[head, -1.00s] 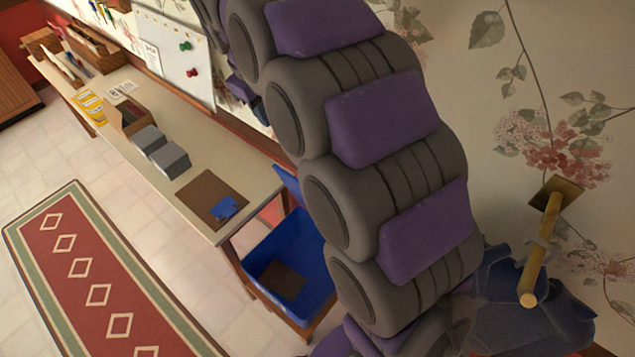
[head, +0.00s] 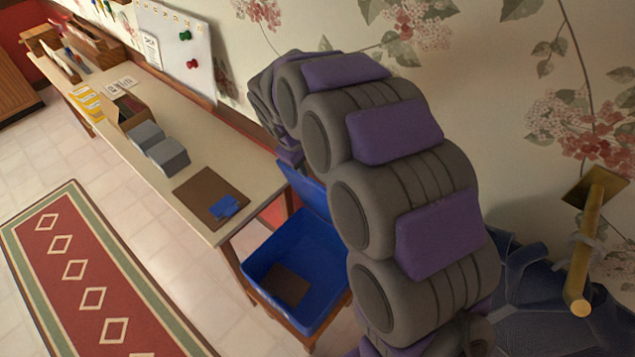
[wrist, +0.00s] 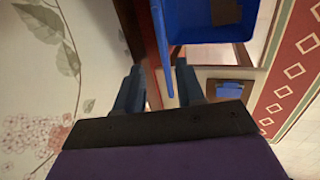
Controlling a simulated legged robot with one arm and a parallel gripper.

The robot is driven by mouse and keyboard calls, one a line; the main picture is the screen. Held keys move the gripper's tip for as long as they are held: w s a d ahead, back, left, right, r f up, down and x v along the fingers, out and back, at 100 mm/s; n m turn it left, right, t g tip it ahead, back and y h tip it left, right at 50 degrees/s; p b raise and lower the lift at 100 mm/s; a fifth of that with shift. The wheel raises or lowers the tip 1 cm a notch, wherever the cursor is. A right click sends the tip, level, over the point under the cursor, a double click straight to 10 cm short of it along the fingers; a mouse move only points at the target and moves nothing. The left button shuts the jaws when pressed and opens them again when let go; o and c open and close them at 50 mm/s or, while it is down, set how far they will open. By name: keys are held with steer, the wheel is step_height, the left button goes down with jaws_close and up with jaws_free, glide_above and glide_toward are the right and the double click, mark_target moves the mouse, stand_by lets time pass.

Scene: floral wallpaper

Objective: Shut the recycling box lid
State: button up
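The blue recycling box (head: 262,258) stands open on a low wooden stand beside the table, with a brown flat piece inside. Its blue lid (head: 304,188) stands raised at the back edge, toward the wall, partly hidden by my arm. In the wrist view the box (wrist: 202,32) is at the top, with a narrow blue strip along its left side that looks like the lid seen nearly edge-on. In the head view the fingers are hidden.
A long table (head: 218,160) holds grey blocks, a brown board (head: 200,198) and yellow items. The floral wall (head: 500,100) is close behind the box. Floor and red rug (head: 75,270) are clear at left.

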mark_target(316, 183)
steer(key=b+x, duration=0.1)
steer(key=x, duration=1)
steer(key=shift+a, duration=0.1)
jaws_close()
stand_by(0.3)
